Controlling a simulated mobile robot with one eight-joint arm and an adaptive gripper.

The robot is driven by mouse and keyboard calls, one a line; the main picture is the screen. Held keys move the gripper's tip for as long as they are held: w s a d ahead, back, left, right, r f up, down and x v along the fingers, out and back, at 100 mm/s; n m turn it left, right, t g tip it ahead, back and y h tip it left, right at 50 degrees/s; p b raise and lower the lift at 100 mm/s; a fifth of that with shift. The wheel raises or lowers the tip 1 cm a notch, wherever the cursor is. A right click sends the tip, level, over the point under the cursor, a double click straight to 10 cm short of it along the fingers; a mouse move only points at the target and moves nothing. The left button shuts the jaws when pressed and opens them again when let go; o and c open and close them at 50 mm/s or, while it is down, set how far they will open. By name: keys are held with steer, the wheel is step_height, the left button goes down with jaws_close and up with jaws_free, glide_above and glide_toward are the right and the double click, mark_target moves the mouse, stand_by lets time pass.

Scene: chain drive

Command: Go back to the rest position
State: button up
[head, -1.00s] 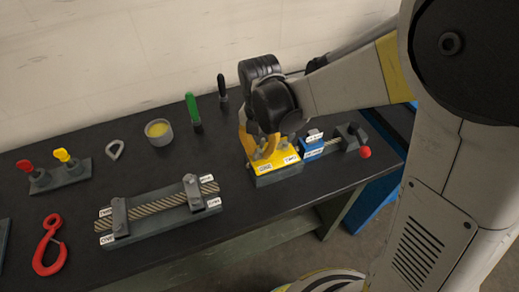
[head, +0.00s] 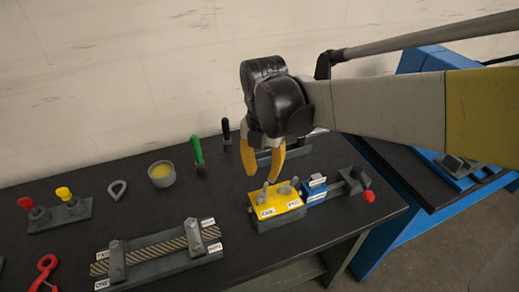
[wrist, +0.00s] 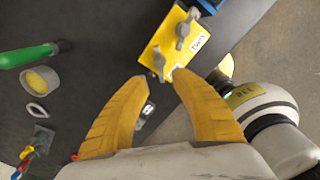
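My gripper (head: 264,163) is in the air above the black bench, over the back edge of the yellow fixture (head: 268,203) in the head view. Its two yellow fingers are spread apart with nothing between them, which also shows in the wrist view (wrist: 158,80). The yellow fixture sits on the bench with two grey wing-shaped knobs on top and white labels on its front. It shows beyond the fingertips in the wrist view (wrist: 172,62). My arm reaches in from the right, raised above the bench.
A blue block (head: 315,192) and a vise-like part with a red knob (head: 369,196) adjoin the fixture. A rope clamp (head: 160,255) lies front left. A tin (head: 162,174), a green-handled tool (head: 197,151) and a black-handled one (head: 226,131) stand behind. A blue table (head: 432,62) is at right.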

steer(key=shift+r, duration=0.95)
steer(key=shift+d, duration=0.1)
steer(key=s+d+m+t, duration=0.3)
steer(key=s+d+m, duration=0.2)
steer(key=m, duration=1)
steer(key=s+d+m+t+b, duration=0.1)
steer(key=s+d+m+t, duration=0.3)
steer(key=d+m, duration=0.4)
steer(key=s+m, duration=0.1)
steer(key=m, duration=0.6)
steer(key=shift+s+d+m, duration=0.25)
steer(key=shift+s+m, duration=0.05)
